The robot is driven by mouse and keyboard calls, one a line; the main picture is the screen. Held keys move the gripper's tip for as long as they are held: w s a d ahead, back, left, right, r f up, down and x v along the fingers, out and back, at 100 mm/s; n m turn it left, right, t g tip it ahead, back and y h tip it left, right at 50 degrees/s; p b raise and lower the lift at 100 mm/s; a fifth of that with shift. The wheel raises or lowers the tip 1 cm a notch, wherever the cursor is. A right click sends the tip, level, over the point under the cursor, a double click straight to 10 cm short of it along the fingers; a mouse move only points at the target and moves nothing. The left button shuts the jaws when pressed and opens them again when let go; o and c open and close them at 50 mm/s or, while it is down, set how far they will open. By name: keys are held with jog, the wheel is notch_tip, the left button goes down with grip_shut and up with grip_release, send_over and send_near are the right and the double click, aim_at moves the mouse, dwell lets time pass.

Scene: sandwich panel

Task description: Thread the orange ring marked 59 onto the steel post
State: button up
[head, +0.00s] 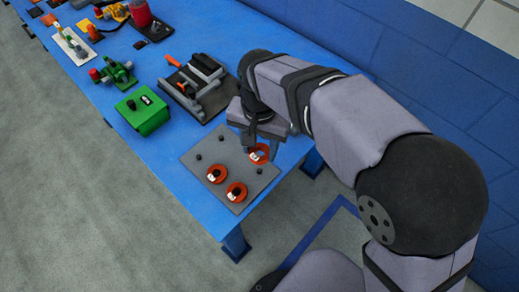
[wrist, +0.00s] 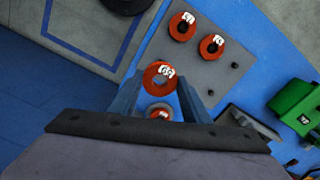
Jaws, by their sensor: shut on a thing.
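My gripper (wrist: 160,84) is shut on an orange ring (wrist: 163,73) with a white label, which sits between its fingertips. The label looks like 59, but the digits are small. The held ring also shows in the head view (head: 258,154), above or close to the grey panel's right part; the gap below it is hard to judge. The grey panel (head: 232,148) carries several short dark posts. A bare post (wrist: 235,65) stands near its edge in the wrist view. I cannot tell which post is steel.
Two orange rings (head: 216,175) (head: 236,192) sit around posts on the panel. Another orange piece (wrist: 159,114) shows between my fingers, partly hidden by my gripper. A green box (head: 142,110) and a grey fixture (head: 194,84) stand farther back on the blue table.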

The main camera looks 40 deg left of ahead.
jog(key=w+m+p, duration=0.2)
jog(key=w+p, duration=0.6)
jog(key=p, duration=0.7)
jog(key=shift+n, duration=0.5)
jog(key=w+a, duration=0.1)
jog(key=a, duration=0.1)
jog(key=w+a+r, duration=0.1)
jog(key=w+a, duration=0.1)
jog(key=a, duration=0.1)
jog(key=w+a+r, duration=0.1)
jog(key=w+a, duration=0.1)
jog(key=shift+w+a+r, duration=0.15)
jog(key=shift+a+r, duration=0.05)
jog(key=shift+a, duration=0.15)
jog(key=shift+w+a+r+n, duration=0.1)
jog(key=shift+a+r+n, duration=0.05)
jog(key=shift+r+n, duration=0.35)
jog(key=shift+f, duration=0.15)
